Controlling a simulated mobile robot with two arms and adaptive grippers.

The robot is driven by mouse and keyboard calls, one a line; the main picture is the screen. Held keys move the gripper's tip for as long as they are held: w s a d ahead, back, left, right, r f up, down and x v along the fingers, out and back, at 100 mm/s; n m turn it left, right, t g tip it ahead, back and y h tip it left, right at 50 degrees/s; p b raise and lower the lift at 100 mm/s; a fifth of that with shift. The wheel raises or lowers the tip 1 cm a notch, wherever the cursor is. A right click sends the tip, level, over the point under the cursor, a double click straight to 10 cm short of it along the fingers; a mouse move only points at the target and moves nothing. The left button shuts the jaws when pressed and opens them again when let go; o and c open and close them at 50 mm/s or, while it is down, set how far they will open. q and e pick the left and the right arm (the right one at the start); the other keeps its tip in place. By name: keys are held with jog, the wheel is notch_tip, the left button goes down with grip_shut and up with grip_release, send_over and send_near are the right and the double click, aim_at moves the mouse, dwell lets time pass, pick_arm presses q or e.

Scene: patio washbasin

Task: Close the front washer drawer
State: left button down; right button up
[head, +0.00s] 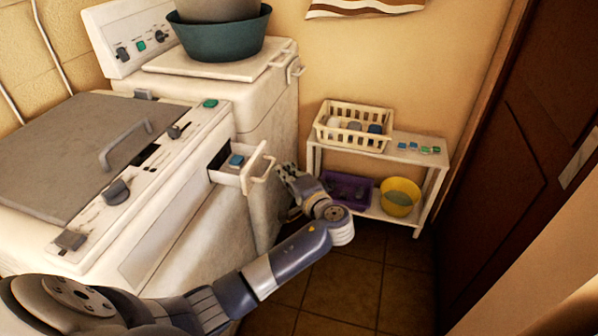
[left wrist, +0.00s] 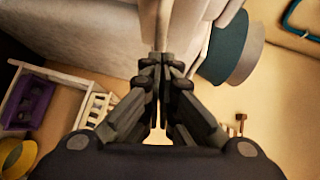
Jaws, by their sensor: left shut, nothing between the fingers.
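The front washer drawer (head: 232,182) is a small white drawer pulled out of the washer's front panel (head: 175,165). A blue-green item (head: 236,160) lies inside it. Its pale loop handle (head: 262,168) sticks out to the right. My left gripper (head: 284,172) is just right of the handle in the head view, with its fingers shut and empty. In the left wrist view the closed fingertips (left wrist: 160,58) point at a pale strip that may be the handle. I cannot tell whether they touch it. My right gripper is not in view.
A second white machine (head: 262,100) stands behind, with a teal basin (head: 222,38) on top. A low white shelf (head: 392,148) at the right holds a cream basket (head: 352,128), a purple crate (head: 345,188) and a yellow bucket (head: 400,196). Tiled floor (head: 345,280) lies clear in front.

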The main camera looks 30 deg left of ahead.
aim_at(247, 164)
pick_arm(q)
jog(key=shift+s+a+f, duration=0.1)
jog(key=shift+a+f, duration=0.05)
jog(key=shift+a, duration=0.15)
jog(key=s+a, duration=0.1)
jog(key=a, duration=0.2)
jog(key=a+p, duration=0.1)
jog(key=a, duration=0.3)
jog(key=s+a, duration=0.1)
jog(key=a, duration=0.2)
jog(key=shift+s+a, duration=0.15)
jog(key=shift+s, duration=0.15)
